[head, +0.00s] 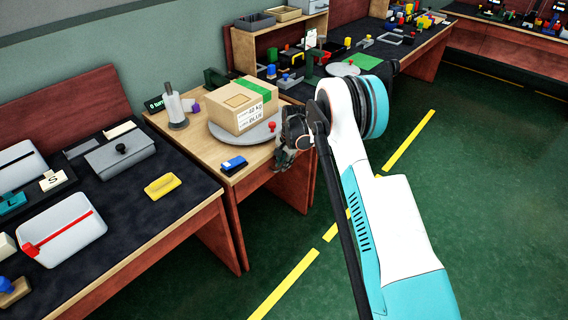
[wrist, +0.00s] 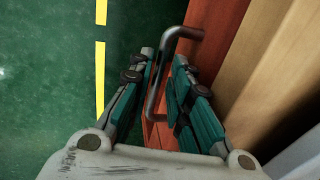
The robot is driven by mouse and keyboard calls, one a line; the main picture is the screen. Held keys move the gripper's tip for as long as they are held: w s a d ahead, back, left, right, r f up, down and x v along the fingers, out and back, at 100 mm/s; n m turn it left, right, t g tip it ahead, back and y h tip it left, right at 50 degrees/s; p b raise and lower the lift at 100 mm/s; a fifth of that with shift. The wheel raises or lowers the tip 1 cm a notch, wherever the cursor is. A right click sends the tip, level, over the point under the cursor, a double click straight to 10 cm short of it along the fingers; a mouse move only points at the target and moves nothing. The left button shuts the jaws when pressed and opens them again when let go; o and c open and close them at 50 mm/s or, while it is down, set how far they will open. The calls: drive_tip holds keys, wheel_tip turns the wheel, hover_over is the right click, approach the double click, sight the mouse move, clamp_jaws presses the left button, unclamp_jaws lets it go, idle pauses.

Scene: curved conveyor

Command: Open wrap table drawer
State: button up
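The wrap table (head: 204,153) is the small wooden-topped table in the middle of the head view. Its reddish-brown drawer front (wrist: 219,40) shows in the wrist view below the light wood edge, and a grey metal bar handle (wrist: 160,75) stands out from it. My gripper (wrist: 164,58) is at the handle, with one finger on each side of the bar. The fingers are apart, with a visible gap around the bar. In the head view my gripper (head: 290,140) is at the table's front edge and hides the handle.
A taped cardboard box (head: 238,112) sits on a grey round plate (head: 217,134) on the table, beside a blue-and-black tool (head: 233,165) and a spindle (head: 177,110). Dark-topped benches stand left and behind. Green floor with a yellow line (head: 408,141) is clear in front.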

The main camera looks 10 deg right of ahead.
clamp_jaws()
drive_tip(key=shift+d, duration=0.1)
drive_tip(key=s+d, duration=1.3)
drive_tip(key=s, duration=0.5)
drive_tip(key=shift+s, duration=0.1)
unclamp_jaws()
